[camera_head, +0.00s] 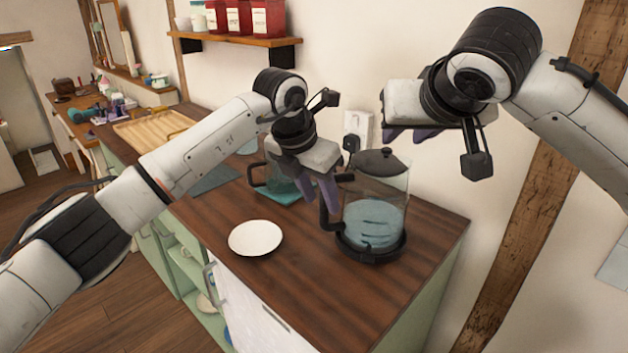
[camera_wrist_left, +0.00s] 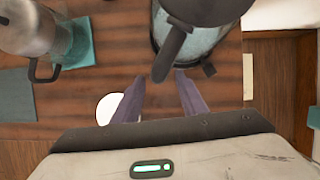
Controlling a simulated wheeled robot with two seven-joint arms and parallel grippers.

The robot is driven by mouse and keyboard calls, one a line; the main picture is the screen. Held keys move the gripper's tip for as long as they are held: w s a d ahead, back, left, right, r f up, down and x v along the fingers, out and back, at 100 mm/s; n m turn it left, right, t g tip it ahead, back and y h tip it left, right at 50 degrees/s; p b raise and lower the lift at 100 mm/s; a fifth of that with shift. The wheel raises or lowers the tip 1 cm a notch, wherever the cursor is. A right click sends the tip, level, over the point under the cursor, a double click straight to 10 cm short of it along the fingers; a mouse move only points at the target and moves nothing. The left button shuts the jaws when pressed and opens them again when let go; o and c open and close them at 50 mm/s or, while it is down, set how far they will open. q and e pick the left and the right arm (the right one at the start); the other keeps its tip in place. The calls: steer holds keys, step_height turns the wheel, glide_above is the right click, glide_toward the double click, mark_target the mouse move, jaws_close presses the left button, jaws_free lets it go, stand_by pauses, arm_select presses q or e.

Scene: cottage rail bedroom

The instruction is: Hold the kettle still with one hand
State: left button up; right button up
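The kettle (camera_head: 374,222) is clear glass with bluish water, a black lid and a black handle. It stands upright on a round black base on the wooden counter. In the left wrist view the kettle (camera_wrist_left: 205,40) is at the top, its handle pointing down toward my fingers. My left gripper (camera_head: 322,200) is open beside the handle. In the left wrist view its purple fingers (camera_wrist_left: 160,98) are apart, with the handle's end near the gap; I cannot tell whether they touch it. My right gripper (camera_head: 409,136) is raised above and behind the kettle, empty, its fingers apart.
A white plate (camera_head: 256,238) lies left of the kettle. Another glass vessel (camera_head: 284,180) with a dark handle stands on a teal mat behind my left gripper. A wall socket (camera_head: 358,124) and the wall are behind the kettle. The counter's front right is clear.

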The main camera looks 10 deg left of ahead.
mark_target(324, 207)
arm_select(q)
steer(key=shift+x, duration=2.05)
steer(key=shift+c, duration=0.5)
jaws_close()
